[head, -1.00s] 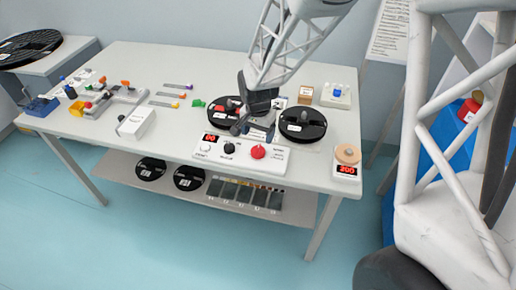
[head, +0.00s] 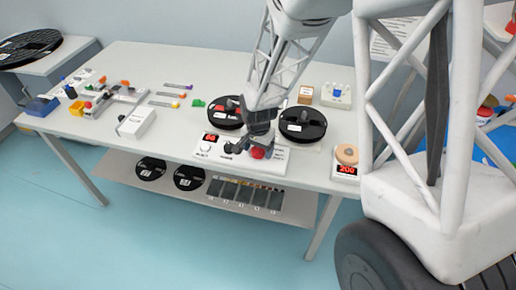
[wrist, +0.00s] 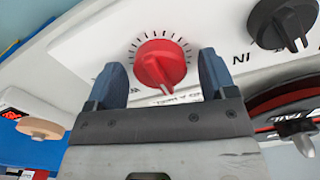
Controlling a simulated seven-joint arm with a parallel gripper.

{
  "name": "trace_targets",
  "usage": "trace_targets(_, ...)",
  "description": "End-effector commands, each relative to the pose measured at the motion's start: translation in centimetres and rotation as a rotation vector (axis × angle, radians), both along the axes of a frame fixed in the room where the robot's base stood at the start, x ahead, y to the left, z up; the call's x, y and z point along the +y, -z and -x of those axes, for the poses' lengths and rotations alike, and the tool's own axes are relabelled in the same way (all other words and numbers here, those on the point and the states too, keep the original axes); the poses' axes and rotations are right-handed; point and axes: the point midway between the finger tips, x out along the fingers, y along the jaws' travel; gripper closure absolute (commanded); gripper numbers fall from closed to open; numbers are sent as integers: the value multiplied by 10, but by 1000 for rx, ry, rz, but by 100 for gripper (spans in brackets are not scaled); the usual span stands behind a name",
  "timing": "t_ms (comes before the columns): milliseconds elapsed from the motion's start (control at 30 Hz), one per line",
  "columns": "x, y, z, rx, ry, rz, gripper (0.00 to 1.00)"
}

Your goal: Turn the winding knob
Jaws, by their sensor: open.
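A red knob (wrist: 160,65) with a pale pointer line sits on a white panel inside a ring of tick marks. In the head view the red knob (head: 257,153) is on the right part of the control panel (head: 270,166) at the table's front edge. My gripper (wrist: 161,74) is open, with one blue-grey finger on each side of the red knob and a gap visible on both sides. In the head view my gripper (head: 246,146) is over the panel and partly covers it. A black knob (wrist: 283,24) is on the same panel, beside the red one.
Two black reels, left (head: 227,113) and right (head: 303,123), lie behind the panel. A tan knob (head: 347,154) above a red display stands to the right. A white box (head: 137,122) and coloured parts occupy the left of the table.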

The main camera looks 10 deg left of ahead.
Motion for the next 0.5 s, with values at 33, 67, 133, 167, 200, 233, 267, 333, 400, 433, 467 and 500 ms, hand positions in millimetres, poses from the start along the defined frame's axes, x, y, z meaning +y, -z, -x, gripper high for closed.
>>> trace_targets(33, 0, 1, 0, 0, 0, 0, 23)
trace_targets(67, 0, 1, 0, 0, 0, 0, 23)
trace_targets(133, 0, 1, 0, 0, 0, 0, 23)
trace_targets(167, 0, 1, 0, 0, 0, 0, 23)
trace_targets(200, 0, 1, 0, 0, 0, 0, 23)
trace_targets(233, 0, 1, 0, 0, 0, 0, 23)
trace_targets(267, 0, 1, 0, 0, 0, 0, 23)
trace_targets(333, 0, 1, 0, 0, 0, 0, 27)
trace_targets(400, 0, 1, 0, 0, 0, 0, 38)
trace_targets(433, 0, 1, 0, 0, 0, 0, 42)
trace_targets(467, 0, 1, 0, 0, 0, 0, 47)
trace_targets(500, 0, 1, 0, 0, 0, 0, 53)
